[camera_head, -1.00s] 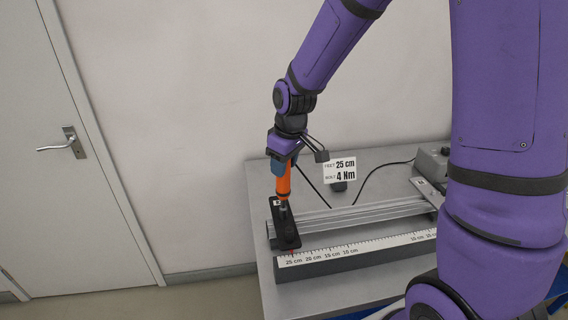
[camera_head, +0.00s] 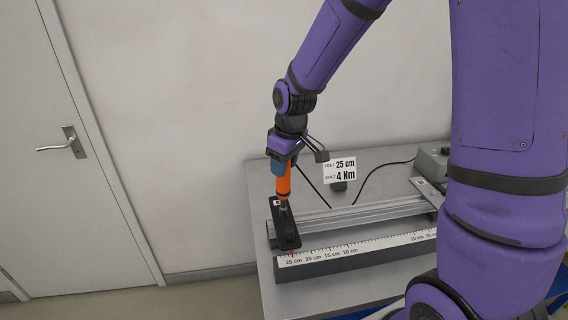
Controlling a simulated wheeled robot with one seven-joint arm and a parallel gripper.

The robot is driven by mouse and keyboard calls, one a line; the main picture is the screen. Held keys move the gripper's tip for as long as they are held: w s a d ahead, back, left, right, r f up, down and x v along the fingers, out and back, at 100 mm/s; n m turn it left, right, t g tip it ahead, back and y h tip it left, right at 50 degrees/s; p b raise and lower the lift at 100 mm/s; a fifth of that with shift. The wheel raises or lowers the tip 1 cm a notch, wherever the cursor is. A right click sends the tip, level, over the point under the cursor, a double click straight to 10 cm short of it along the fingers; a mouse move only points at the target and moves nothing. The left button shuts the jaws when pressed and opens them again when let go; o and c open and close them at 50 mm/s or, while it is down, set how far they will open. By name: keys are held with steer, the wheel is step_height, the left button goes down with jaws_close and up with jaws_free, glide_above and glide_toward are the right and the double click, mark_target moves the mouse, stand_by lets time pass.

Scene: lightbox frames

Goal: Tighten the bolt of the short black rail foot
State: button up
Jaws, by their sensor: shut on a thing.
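The short black rail foot (camera_head: 285,228) sits across the left end of the silver rail, beside the 25 cm end of the ruler. My gripper (camera_head: 281,162) is above it, shut on an orange screwdriver-like tool (camera_head: 283,186). The tool stands upright, with its metal shaft (camera_head: 283,206) pointing down at the rear part of the foot. The bolt is hidden under the tool tip, and I cannot tell whether the tip sits fully on it.
The silver rail (camera_head: 355,214) runs across the grey table (camera_head: 262,200). A white ruler (camera_head: 350,247) lies in front on a dark block. A grey box (camera_head: 433,160) with a cable stands at the back right.

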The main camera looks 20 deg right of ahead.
steer(key=shift+s, duration=0.1)
steer(key=shift+r, duration=2.5)
steer(key=shift+r, duration=1.1)
steer(key=shift+f, duration=0.15)
steer(key=shift+f, duration=3.55)
stand_by(0.6)
